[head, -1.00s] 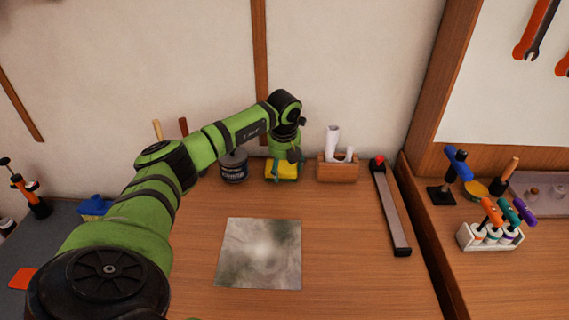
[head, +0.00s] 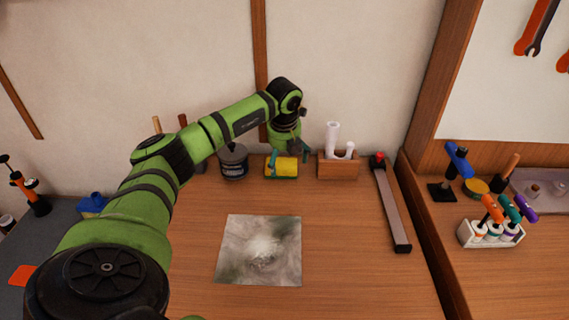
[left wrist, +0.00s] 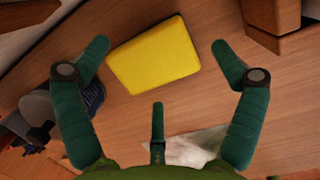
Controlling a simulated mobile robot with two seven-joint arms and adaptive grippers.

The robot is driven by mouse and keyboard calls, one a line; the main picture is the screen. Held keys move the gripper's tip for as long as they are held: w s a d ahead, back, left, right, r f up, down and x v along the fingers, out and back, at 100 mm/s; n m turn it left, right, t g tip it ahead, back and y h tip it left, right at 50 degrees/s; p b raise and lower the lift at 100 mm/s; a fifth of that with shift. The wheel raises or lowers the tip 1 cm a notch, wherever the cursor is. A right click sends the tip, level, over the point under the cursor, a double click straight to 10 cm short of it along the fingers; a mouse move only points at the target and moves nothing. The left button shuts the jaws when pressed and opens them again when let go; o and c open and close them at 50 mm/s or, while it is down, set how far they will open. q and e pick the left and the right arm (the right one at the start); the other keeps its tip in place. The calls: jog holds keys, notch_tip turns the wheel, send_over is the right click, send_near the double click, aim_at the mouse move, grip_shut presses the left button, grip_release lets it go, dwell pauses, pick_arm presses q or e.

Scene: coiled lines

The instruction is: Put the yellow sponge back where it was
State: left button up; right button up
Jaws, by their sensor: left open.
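The yellow sponge (head: 284,167) lies at the back of the wooden worktop, between a dark tin and a wooden block holder. It has a green part at its edge in the head view. In the left wrist view the sponge (left wrist: 155,56) shows its plain yellow face, a little tilted in the picture. My left gripper (head: 290,150) is over the sponge, partly hidden by its own arm. In the left wrist view its green fingers (left wrist: 162,65) are spread wide, with the sponge between and beyond them; I see no finger touching it. My right gripper is not in view.
The dark tin (head: 234,162) stands left of the sponge; the wooden holder (head: 338,168) with white rolls stands right. A long grey bar (head: 391,207) lies further right. A grey mottled square sheet (head: 259,250) lies in front. The wood around the sheet is clear.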

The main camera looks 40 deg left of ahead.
aim_at(284, 179)
pick_arm(q)
jog(key=b+v, duration=0.1)
jog(key=v, duration=0.9)
jog(key=shift+f, duration=0.1)
